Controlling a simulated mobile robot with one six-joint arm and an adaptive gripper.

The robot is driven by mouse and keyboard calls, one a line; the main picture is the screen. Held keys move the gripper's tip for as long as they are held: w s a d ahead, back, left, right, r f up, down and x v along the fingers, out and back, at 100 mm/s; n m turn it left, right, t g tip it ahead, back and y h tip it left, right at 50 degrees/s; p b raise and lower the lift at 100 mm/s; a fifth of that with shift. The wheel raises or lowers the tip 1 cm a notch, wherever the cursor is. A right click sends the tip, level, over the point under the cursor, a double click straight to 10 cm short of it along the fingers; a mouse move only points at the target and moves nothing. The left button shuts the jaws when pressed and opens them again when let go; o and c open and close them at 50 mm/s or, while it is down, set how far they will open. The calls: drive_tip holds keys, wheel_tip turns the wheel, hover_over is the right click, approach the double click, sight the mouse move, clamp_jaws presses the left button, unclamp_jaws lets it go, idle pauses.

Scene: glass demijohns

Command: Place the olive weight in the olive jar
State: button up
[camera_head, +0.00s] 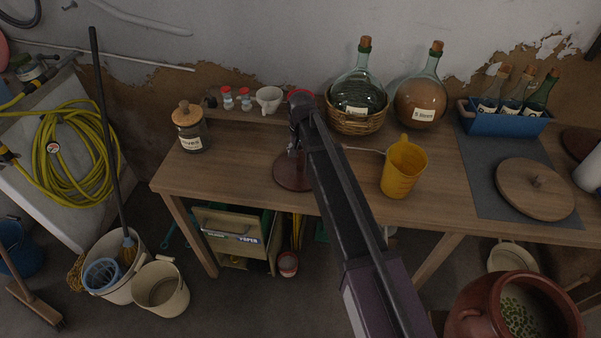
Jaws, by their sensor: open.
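A yellow jug (404,168), a demijohn in a basket (356,116), a second demijohn (419,96) and a blue bottle crate (503,121) stand on the table (235,165). A dark round base (292,172) stands beside my arm. The table's front left is clear.

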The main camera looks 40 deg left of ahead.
drive_tip(key=shift+f, duration=0.4)
idle(0.3)
clamp_jaws()
